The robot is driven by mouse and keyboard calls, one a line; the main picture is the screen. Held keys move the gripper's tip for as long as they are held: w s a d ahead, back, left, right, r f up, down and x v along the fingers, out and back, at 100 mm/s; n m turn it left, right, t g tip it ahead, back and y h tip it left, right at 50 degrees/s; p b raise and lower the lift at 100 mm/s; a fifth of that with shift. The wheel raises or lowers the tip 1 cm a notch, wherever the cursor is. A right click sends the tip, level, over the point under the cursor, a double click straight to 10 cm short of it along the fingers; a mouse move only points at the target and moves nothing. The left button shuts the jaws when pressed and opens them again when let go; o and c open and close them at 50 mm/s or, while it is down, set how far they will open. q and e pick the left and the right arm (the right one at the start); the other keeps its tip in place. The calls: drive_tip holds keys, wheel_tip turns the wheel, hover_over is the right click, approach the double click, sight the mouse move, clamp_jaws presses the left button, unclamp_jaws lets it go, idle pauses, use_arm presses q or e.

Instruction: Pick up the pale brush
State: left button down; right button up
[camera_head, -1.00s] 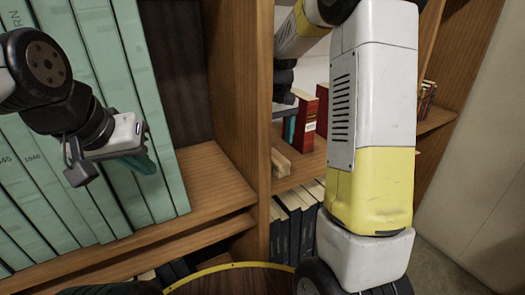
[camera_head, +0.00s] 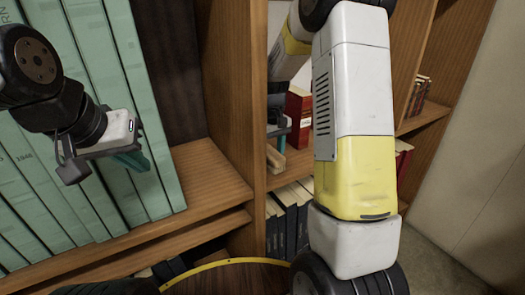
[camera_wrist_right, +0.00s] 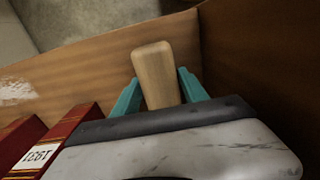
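The pale brush (camera_head: 275,158) lies on the middle shelf, right of the upright divider. In the right wrist view the pale wooden piece (camera_wrist_right: 154,72) points away from my gripper, near the shelf's front edge. My right gripper (camera_wrist_right: 160,92) is open, with one teal finger on each side of the wood and gaps between. In the head view my right gripper (camera_head: 279,135) is partly hidden by my arm, just above the brush. My left gripper (camera_head: 135,160) hangs in front of the green volumes; its finger gap cannot be made out.
Red books (camera_head: 298,106) stand on the same shelf, close beside my right gripper; they also show in the right wrist view (camera_wrist_right: 75,130). The wooden divider (camera_head: 237,100) is close on the other side. Dark books (camera_head: 290,215) fill the shelf below. Tall green volumes (camera_head: 100,100) stand left.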

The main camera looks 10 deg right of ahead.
sight(273, 153)
drive_tip(key=c, duration=1)
drive_tip(key=shift+r, duration=0.1)
drive_tip(key=shift+r, duration=0.45)
drive_tip(key=r, duration=0.1)
drive_tip(key=s+r, duration=0.1)
drive_tip(key=shift+d+r, duration=0.2)
drive_tip(key=shift+r, duration=0.1)
drive_tip(key=s+d, duration=0.3)
drive_tip(key=s, duration=0.5)
drive_tip(key=s+d, duration=0.3)
drive_tip(key=s, duration=0.4)
drive_tip(key=shift+s+d, duration=0.2)
drive_tip(key=shift+s, duration=0.15)
